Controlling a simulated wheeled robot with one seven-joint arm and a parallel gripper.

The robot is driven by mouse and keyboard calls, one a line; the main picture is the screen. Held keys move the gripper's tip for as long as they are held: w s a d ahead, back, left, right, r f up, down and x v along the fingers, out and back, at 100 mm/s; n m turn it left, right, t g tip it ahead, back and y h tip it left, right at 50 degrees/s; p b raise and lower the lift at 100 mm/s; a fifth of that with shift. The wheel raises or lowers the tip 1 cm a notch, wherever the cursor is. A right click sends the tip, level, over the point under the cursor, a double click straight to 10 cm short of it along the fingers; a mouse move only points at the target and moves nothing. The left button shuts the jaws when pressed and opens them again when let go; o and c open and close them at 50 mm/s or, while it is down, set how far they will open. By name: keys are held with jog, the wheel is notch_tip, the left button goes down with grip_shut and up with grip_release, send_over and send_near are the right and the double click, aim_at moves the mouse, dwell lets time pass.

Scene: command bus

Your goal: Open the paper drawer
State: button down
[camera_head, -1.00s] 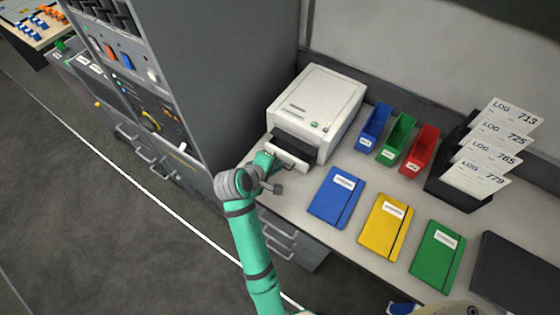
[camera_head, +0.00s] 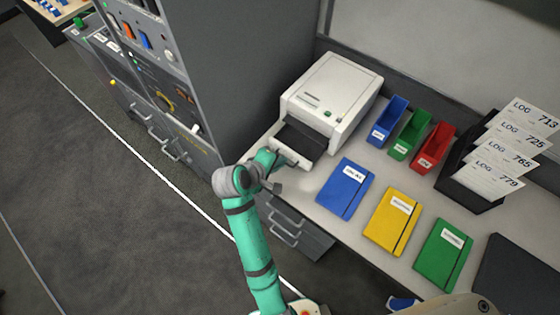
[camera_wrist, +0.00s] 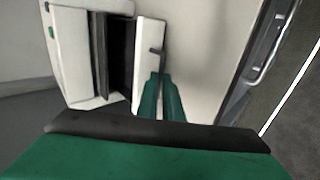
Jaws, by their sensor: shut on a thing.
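The white printer (camera_head: 335,90) stands at the back of the desk against the tall grey cabinet. Its paper drawer (camera_head: 292,150), a white front with a dark tray behind it, sticks out from the printer's front, and a dark gap shows between front and body. In the wrist view the drawer front (camera_wrist: 150,75) has a small dark handle, with the printer body (camera_wrist: 75,60) to the left. My gripper (camera_wrist: 160,85) is shut on the drawer handle, its green fingers at the drawer's outer face. In the head view my gripper (camera_head: 283,160) is partly hidden by my wrist.
Blue (camera_head: 346,188), yellow (camera_head: 393,221) and green (camera_head: 443,254) notebooks lie on the desk to the right. Blue, green and red bins (camera_head: 433,148) and a log card holder (camera_head: 470,180) stand behind them. Grey desk drawers (camera_head: 295,228) with handles are below the desk edge.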

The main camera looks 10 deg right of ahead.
jog(key=s+a, duration=0.5)
jog(key=a, duration=0.2)
jog(key=shift+s+a, duration=0.25)
jog(key=shift+s, duration=0.15)
dwell(0.5)
jog(key=s+a, duration=0.6)
jog(key=a, duration=0.1)
jog(key=shift+a, duration=0.3)
dwell(0.8)
jog(key=c, duration=2)
grip_release()
jog(key=shift+a, duration=0.15)
